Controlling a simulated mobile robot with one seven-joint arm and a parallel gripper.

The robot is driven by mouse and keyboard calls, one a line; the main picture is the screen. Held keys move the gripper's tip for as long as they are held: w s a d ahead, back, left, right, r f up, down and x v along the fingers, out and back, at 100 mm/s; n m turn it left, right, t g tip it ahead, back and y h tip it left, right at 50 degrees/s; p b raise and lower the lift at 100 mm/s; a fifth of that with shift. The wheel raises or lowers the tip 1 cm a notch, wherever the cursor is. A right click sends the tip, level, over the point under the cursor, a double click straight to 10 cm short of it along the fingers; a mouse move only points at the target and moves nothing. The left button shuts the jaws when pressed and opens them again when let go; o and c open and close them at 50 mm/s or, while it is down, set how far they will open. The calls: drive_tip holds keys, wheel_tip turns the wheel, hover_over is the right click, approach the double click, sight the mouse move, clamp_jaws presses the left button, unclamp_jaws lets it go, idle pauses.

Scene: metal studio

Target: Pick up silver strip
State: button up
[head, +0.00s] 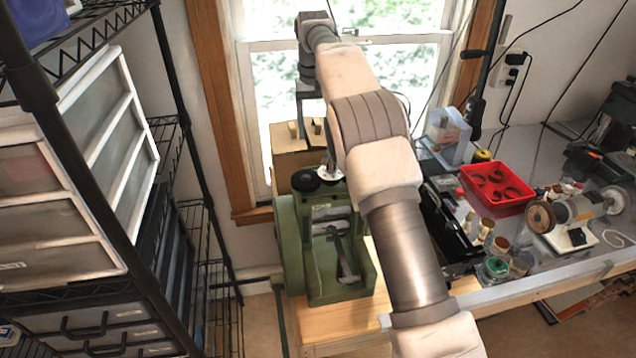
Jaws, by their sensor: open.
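My gripper (306,122) hangs down from the wrist at the upper middle, in front of the window and over a brown cardboard-coloured box. It is open, with nothing seen between its fingers. I cannot make out a silver strip for certain. A grey metal bar (344,257) lies on the front of the green machine (292,240), below and to the right of my gripper; I cannot tell if it is a loose strip or part of the machine. My arm hides part of the bench behind it.
The brown box (288,158) stands behind the machine. A wooden bench top (335,325) carries the machine. A red bin (497,188), jars and a bench grinder (572,215) crowd the right bench. A black wire rack (190,215) with drawers stands close on the left.

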wheel_tip(320, 180, down, 9)
drive_tip(key=shift+d+f, duration=0.1)
drive_tip(key=shift+f, duration=0.1)
drive_tip(key=shift+w+d+f+p, duration=0.1)
drive_tip(key=shift+d+f+p, duration=0.05)
drive_tip(key=shift+f, duration=1.25)
drive_tip(key=shift+d+f+p, duration=0.1)
drive_tip(key=shift+f+p, duration=0.05)
drive_tip(key=shift+f, duration=1.25)
clamp_jaws()
